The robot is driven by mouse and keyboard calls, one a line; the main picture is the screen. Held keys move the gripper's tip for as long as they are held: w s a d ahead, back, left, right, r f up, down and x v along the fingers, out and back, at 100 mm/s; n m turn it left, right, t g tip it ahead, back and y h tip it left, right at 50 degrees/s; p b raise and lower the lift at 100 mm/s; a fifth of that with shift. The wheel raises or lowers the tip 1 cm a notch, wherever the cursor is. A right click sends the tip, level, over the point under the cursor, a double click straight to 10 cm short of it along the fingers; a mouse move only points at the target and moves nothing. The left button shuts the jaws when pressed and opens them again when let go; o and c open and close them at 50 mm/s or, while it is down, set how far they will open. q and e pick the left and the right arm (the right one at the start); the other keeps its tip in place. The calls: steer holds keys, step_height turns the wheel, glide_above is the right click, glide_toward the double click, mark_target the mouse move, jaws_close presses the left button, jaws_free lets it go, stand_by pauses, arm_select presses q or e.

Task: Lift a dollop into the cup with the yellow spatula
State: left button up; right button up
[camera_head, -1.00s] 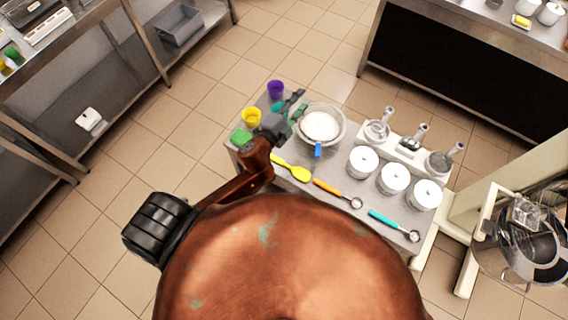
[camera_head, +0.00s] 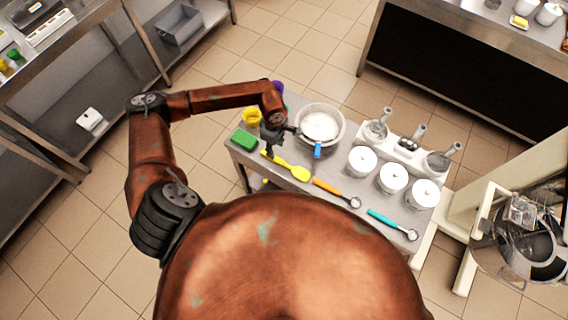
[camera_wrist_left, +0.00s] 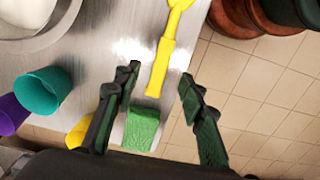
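The yellow spatula (camera_head: 293,170) lies flat on the steel table's front edge; its handle (camera_wrist_left: 162,65) points between my left fingers in the wrist view. My left gripper (camera_head: 270,148) is open (camera_wrist_left: 159,75), over the handle end and apparently not touching it. A bowl (camera_head: 336,142) of white mix (camera_head: 320,125) stands beyond the spatula, with a blue clip-like piece (camera_head: 318,150) at its rim. A yellow cup (camera_head: 252,116), a purple cup (camera_head: 278,86) and a teal cup (camera_wrist_left: 43,92) stand at the table's left; the arm hides the teal one in the head view. My right gripper is out of view.
A green sponge (camera_head: 243,140) lies at the table's left corner, close to my left gripper. An orange scoop (camera_head: 335,192) and a teal scoop (camera_head: 392,224) lie along the front edge. White lidded tubs (camera_head: 393,179) stand to the right.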

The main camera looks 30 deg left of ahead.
mark_target(285, 165)
arm_select(q)
steer(key=f, duration=0.3)
steer(key=f+p, duration=0.1)
steer(key=f, duration=0.2)
steer(key=shift+s+a+f+p, duration=0.15)
steer(key=shift+s+p, duration=0.05)
steer(key=shift+p, duration=0.1)
steer(key=shift+f, duration=0.55)
steer(key=shift+c, duration=0.5)
jaws_close()
